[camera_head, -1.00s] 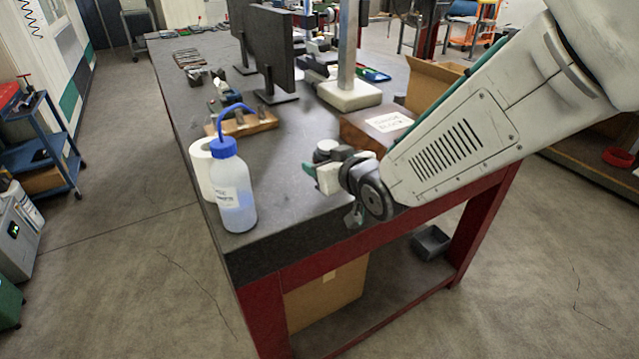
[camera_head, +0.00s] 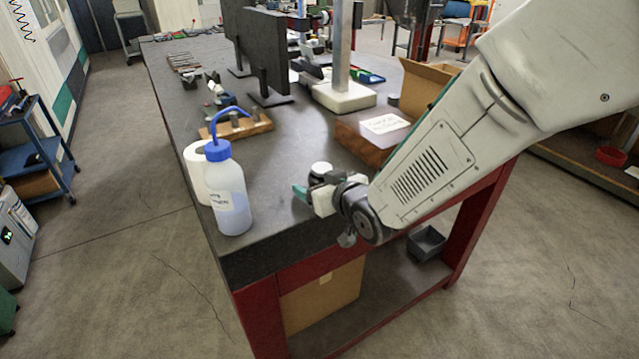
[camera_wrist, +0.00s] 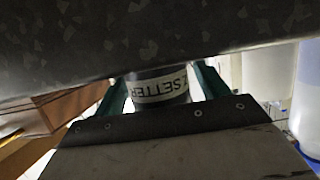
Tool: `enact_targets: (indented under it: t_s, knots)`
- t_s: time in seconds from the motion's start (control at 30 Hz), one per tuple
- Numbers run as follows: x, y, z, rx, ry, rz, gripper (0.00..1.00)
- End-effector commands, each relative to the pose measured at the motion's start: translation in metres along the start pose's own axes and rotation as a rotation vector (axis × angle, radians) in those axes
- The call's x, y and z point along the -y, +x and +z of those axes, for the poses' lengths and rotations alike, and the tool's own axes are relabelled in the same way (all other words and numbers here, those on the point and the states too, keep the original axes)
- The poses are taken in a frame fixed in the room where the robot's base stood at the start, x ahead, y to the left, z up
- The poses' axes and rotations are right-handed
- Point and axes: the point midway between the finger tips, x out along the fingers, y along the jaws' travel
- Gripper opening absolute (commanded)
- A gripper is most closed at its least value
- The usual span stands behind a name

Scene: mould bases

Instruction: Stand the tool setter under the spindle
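The tool setter (camera_head: 321,168) is a short round piece with a pale top, seen at my gripper near the front of the dark bench. In the wrist view its dark body (camera_wrist: 160,86) carries a white label ending in "SETTER". My gripper (camera_head: 312,190) has green fingertips, one on each side of the setter in the wrist view (camera_wrist: 158,92), and looks shut on it. The setter's base is hidden, so I cannot tell whether it touches the bench. I cannot make out a spindle for certain.
A blue-capped wash bottle (camera_head: 227,190) and white roll (camera_head: 194,172) stand left of my gripper. A labelled gauge block box (camera_head: 360,145) sits to the right. Behind are a white-based metal column (camera_head: 342,97), a wooden block (camera_head: 250,128) and dark panels (camera_head: 264,55). Bare bench lies between.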

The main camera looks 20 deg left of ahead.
Motion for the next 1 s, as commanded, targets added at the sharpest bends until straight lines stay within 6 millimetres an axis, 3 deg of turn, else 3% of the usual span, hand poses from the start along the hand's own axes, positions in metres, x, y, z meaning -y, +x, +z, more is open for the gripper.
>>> enact_targets:
  t_s: [0.33,0.7,1.0]
  knots:
    - [0.0,-0.01,-0.004,0.0,0.0,0.0,0.74]
    - [0.0,-0.086,-0.004,-0.002,0.0,0.0,0.74]
    - [0.0,-0.119,-0.003,0.0,0.0,0.001,0.74]
